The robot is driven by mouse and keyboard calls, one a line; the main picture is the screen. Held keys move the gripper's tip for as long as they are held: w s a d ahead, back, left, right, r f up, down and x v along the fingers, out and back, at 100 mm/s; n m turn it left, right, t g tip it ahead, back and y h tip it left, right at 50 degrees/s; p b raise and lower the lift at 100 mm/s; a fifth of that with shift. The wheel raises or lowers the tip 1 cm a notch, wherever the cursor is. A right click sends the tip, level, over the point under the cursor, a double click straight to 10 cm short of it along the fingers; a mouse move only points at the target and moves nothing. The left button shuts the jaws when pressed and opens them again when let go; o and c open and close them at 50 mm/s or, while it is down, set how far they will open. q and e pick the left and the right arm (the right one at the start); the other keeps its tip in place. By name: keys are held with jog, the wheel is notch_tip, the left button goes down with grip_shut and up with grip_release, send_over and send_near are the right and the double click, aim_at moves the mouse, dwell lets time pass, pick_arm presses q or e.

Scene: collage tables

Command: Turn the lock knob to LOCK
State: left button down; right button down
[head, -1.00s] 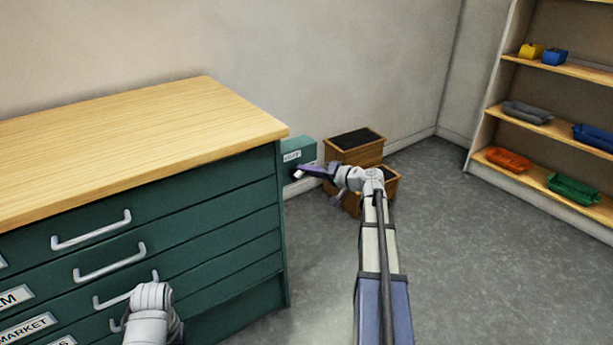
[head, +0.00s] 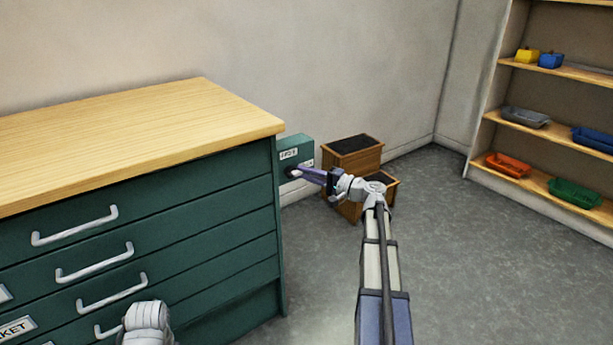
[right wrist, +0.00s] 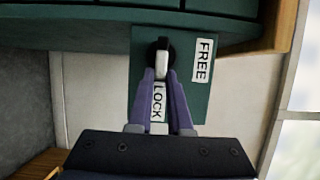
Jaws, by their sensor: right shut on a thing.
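The lock knob (right wrist: 162,58) is a black disc with a pale bar handle on a green box (head: 302,147) at the cabinet's right side. In the right wrist view the box face (right wrist: 143,45) carries a FREE label (right wrist: 204,60) to the right of the knob and a LOCK label (right wrist: 158,102) below it. The bar lies upright in that picture, in line with the LOCK label. My right gripper (right wrist: 162,76) is shut on the bar's lower end, its purple fingers on either side. It also shows at the box in the head view (head: 297,173). My left gripper is out of view.
The green drawer cabinet (head: 225,215) with a wooden top (head: 130,140) stands at left. Wooden boxes with dark tops (head: 352,143) stand behind my right wrist. A shelf with coloured trays (head: 540,125) is at right. The grey floor between is clear.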

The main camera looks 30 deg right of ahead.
jog(key=shift+w+a, duration=0.15)
jog(key=shift+w, duration=0.1)
jog(key=c, duration=0.8)
grip_release()
jog(key=shift+c, duration=0.2)
jog(key=shift+w+a+f, duration=0.1)
jog(key=shift+w, duration=0.05)
jog(key=shift+s, duration=0.2)
jog(key=v, duration=0.7)
jog(key=shift+s+d, duration=0.25)
jog(key=shift+s, duration=0.05)
